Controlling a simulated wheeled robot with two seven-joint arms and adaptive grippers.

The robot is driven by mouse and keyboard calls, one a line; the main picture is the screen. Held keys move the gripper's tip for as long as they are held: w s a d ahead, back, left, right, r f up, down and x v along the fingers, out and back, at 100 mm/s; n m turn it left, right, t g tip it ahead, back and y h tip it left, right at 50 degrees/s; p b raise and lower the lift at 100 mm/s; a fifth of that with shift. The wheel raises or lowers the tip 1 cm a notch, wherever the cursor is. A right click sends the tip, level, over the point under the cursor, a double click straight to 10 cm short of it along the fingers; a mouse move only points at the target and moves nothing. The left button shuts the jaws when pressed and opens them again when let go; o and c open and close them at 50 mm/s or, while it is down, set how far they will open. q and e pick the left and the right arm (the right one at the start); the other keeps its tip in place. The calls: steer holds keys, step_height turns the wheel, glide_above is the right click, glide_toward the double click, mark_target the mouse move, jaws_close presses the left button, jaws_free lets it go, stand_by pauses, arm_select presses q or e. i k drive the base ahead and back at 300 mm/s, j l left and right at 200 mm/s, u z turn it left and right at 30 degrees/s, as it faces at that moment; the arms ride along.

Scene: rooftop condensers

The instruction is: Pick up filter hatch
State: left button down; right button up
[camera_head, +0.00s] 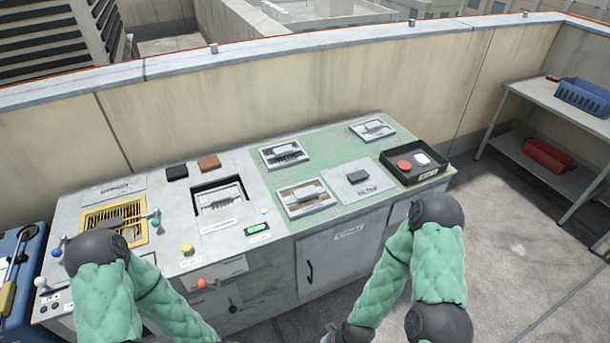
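The filter hatch (357,179) appears to be the flat grey plate on the green mat of the bench. It has a dark block handle and lettering that seems to read "FILTER" along its front edge. It lies flat, and nothing of mine touches it. My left forearm runs down out of the bottom edge, so its gripper is out of sight. My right forearm also drops to the bottom edge. Only a dark bit of the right gripper (331,337) shows there, below and in front of the bench and well apart from the hatch. Its fingers are cut off.
A black tray (437,174) with a red round piece and a white piece is right of the hatch. Several framed slots with louvres surround it. A yellow-framed grille (148,222) and knobs are at left. A shelf with a blue basket (583,96) stands right. A parapet runs behind.

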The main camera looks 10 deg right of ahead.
mark_target(352, 182)
steer(key=i+l+u, duration=0.1)
steer(key=l+u, duration=1.4)
steer(key=k+l+u, duration=0.15)
steer(key=l+u, duration=0.3)
steer(key=j, duration=0.1)
